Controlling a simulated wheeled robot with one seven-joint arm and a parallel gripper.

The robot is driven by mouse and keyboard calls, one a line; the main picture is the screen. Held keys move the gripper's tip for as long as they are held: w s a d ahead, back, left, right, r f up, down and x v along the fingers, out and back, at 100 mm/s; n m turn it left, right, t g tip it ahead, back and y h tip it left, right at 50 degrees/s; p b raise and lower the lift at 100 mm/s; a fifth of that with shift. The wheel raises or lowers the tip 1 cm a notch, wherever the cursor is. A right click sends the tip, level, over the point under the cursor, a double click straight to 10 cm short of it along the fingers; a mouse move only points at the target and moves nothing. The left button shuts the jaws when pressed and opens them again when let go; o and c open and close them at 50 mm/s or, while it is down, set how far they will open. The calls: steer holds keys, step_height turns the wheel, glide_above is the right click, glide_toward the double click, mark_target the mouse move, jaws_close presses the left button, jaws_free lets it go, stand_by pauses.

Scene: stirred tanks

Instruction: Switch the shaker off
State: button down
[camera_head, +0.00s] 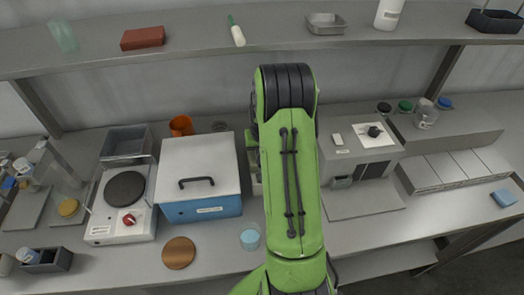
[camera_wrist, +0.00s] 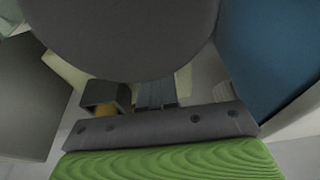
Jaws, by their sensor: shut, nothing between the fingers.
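I cannot tell for certain which device is the shaker. A grey device (camera_head: 358,142) with a black knob (camera_head: 374,131) on top and a dark front panel stands right of my arm. A pale device (camera_head: 255,172) behind my arm is mostly hidden. My arm covers my gripper in the head view. In the wrist view my gripper (camera_wrist: 155,95) is shut and empty. A large dark grey round shape (camera_wrist: 120,35) fills the top there, close to the fingers, and a blue wall (camera_wrist: 270,55) stands at the right. Contact with anything cannot be made out.
A blue box with a white lid (camera_head: 199,168) stands left of my arm, beside a hot plate with a red knob (camera_head: 128,219). A beaker of blue liquid (camera_head: 250,238) and a brown disc (camera_head: 179,252) are near the front. A shelf (camera_head: 190,50) runs above.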

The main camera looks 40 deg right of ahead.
steer(key=shift+w+d+r+p, duration=0.15)
steer(key=shift+d+r+p, duration=0.2)
steer(key=shift+r, duration=0.2)
steer(key=shift+w+f, duration=0.1)
steer(key=shift+w, duration=0.05)
steer(key=p+v, duration=0.1)
steer(key=v, duration=0.1)
steer(key=w+p+v, duration=0.1)
steer(key=p+v, duration=0.1)
steer(key=v, duration=0.1)
steer(key=shift+s+d+r, duration=0.15)
steer(key=shift+r, duration=0.1)
steer(key=s+a+r, duration=0.2)
steer(key=s+r, duration=0.2)
steer(key=r, duration=0.3)
steer(key=shift+a+r, duration=0.25)
steer(key=shift+a, duration=0.05)
